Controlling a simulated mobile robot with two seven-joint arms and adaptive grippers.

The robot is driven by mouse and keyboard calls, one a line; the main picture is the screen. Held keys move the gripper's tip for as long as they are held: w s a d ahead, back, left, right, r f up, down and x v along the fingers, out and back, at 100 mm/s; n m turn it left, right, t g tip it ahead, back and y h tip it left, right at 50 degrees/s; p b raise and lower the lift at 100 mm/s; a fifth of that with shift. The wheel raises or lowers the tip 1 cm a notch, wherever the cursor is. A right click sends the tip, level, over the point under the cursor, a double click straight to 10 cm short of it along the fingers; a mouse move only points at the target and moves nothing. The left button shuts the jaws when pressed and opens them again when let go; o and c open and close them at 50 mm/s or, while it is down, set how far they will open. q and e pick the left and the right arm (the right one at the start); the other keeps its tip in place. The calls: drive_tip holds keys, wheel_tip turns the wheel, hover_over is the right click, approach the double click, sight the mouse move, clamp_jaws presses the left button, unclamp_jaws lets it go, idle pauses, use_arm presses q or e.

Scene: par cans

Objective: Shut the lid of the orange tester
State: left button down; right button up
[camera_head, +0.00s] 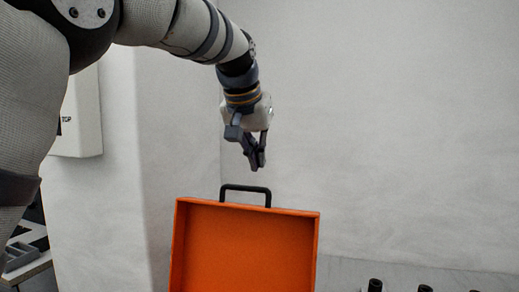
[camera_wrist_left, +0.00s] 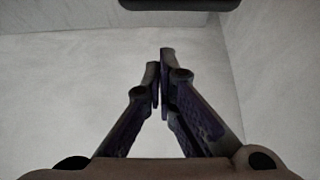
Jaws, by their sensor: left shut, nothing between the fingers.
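The orange tester's lid (camera_head: 245,250) stands raised in the head view, its hollow inner side facing me. A black handle (camera_head: 246,188) sits on its top edge. The tester's base is below the picture and hidden. My left gripper (camera_head: 257,163) hangs just above the handle, apart from it in the picture, fingers pointing down. Its fingers also show in the left wrist view (camera_wrist_left: 160,65), close together and empty. A dark bar, which may be the handle, crosses the top of the wrist view. My right gripper is in neither view.
Several black cylinders (camera_head: 375,285) show at the bottom right, cut off by the picture edge. A table with grey parts (camera_head: 22,258) is at the lower left. A white box (camera_head: 80,115) is on the left wall.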

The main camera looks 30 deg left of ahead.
use_arm(q)
drive_tip(key=f, duration=0.1)
drive_tip(key=s+f+p, duration=0.1)
drive_tip(key=f, duration=0.1)
drive_tip(key=shift+f, duration=0.25)
drive_tip(key=shift+w+f, duration=0.1)
drive_tip(key=shift+f, duration=0.15)
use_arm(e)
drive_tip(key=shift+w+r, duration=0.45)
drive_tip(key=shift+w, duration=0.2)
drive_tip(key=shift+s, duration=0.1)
